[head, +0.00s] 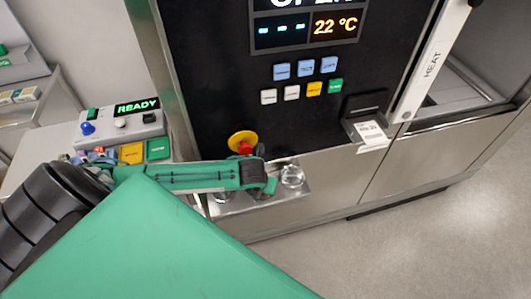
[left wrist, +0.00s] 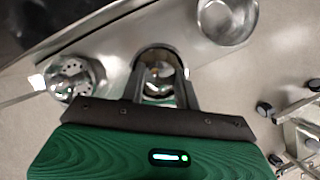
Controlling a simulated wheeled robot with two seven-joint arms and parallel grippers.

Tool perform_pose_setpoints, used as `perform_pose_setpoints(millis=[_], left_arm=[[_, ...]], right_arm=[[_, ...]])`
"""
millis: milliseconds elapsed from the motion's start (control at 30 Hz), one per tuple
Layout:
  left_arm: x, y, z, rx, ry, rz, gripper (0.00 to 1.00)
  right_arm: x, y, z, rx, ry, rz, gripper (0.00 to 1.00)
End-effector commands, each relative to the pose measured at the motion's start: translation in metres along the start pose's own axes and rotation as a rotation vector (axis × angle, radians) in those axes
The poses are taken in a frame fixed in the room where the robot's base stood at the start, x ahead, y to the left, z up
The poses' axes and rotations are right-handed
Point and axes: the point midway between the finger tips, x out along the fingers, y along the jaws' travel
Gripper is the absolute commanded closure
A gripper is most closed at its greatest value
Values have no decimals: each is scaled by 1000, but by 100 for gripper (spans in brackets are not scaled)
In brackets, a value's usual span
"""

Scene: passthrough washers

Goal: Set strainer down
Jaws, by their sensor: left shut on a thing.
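My left gripper (head: 264,186) is over the metal ledge (head: 238,205) on the front of the machine. In the left wrist view its two fingers (left wrist: 160,75) are shut on a round, shiny metal piece, which I take to be the strainer (left wrist: 158,88). Its rim and part of its inside show between the fingers; its underside is hidden. I cannot tell whether it touches the ledge. A round metal piece with holes (left wrist: 70,78) is to the left, and a shiny metal bowl (left wrist: 228,18) is to the right. My right gripper is out of view.
A red and yellow knob (head: 243,142) sticks out above. A control box reading READY (head: 120,125) stands left. The floor (head: 440,235) at right is clear.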

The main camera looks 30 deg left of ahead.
Motion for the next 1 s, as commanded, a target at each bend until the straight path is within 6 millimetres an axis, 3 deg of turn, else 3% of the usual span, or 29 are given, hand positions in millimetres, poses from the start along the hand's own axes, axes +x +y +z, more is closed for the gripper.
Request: perform_pose_setpoints(millis=[267, 433, 767, 800, 867, 1000], left_arm=[[14, 0, 38, -4, 0, 0, 93], [28, 0, 32, -1, 2, 0, 93], [31, 0, 31, 0, 0, 0, 93], [31, 0, 31, 0, 0, 0, 61], [30, 0, 31, 0, 0, 0, 49], [30, 0, 31, 0, 0, 0, 47]], right_arm=[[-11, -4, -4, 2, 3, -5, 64], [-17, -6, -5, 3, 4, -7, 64], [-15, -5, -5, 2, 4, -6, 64], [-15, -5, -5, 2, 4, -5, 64], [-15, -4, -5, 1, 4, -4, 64], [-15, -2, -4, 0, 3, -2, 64]])
